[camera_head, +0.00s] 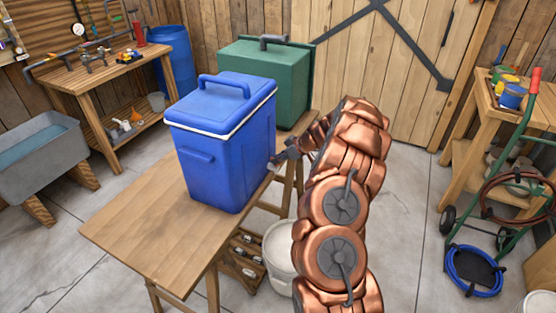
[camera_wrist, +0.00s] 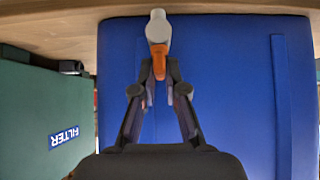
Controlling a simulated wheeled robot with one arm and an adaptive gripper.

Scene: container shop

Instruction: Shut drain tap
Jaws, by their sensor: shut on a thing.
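A blue cooler (camera_head: 222,150) with a white rim and a closed lid stands on the wooden table. In the wrist view its blue side (camera_wrist: 225,80) fills the middle and right. My gripper (camera_head: 275,161) reaches the cooler's lower right side. In the wrist view my gripper (camera_wrist: 159,92) has its fingertips on both sides of the orange lever and is shut on it. The lever's lower end is partly hidden between the fingers.
A green box (camera_head: 265,85) stands behind the cooler; its FILTER label (camera_wrist: 64,137) shows in the wrist view. The wooden table (camera_head: 150,235) is bare at the front left. A white bucket (camera_head: 281,265) and a bottle crate (camera_head: 243,262) are below it.

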